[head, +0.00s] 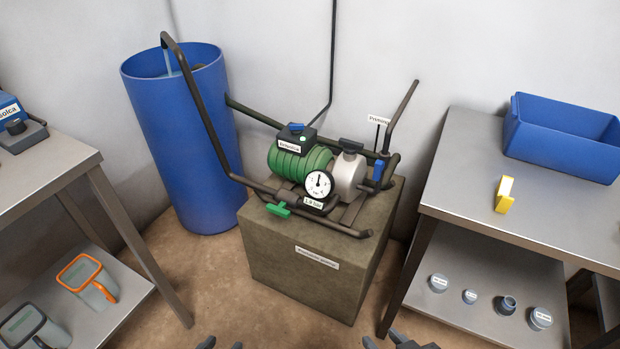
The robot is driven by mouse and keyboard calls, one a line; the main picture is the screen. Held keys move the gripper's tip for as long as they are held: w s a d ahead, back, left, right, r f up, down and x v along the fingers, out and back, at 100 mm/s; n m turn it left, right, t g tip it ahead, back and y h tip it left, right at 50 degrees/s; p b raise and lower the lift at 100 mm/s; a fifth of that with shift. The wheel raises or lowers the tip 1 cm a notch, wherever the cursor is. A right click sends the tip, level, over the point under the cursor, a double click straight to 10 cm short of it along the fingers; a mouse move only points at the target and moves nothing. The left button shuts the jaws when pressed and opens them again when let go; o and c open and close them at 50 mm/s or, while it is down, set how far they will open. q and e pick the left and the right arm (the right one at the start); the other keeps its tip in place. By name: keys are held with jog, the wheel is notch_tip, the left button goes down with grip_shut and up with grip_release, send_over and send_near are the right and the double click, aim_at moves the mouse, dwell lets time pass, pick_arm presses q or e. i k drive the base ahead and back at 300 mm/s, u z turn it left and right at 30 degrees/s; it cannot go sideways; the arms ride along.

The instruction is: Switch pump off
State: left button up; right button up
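The pump sits on a stone-like block (290,260) in the middle of the head view. It has a green ribbed motor (290,163) and a grey metal pump body (347,175). A black switch box (296,138) on top of the motor carries a blue switch (297,127), a small green light (303,139) and a white label. A round gauge (318,186) in front has a small bar-reading plate below it. My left gripper (222,344) shows only its fingertips at the bottom edge, spread apart and empty. My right gripper (400,343) is partly cut off at the bottom edge, far from the pump.
A blue barrel (185,140) stands behind left, with water running in from a dark pipe (200,100). A green valve handle (278,209) and blue handle (378,170) sit on the pipework. Metal tables flank the block; the right one holds a blue bin (560,140) and yellow object (504,195).

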aim_at(296, 129)
jog(key=z, duration=0.05)
jog(key=k, duration=0.45)
jog(key=u, duration=0.65)
jog(key=i, duration=1.15)
jog(key=z, duration=0.85)
jog(key=i, duration=0.75)
jog(key=z, duration=0.85)
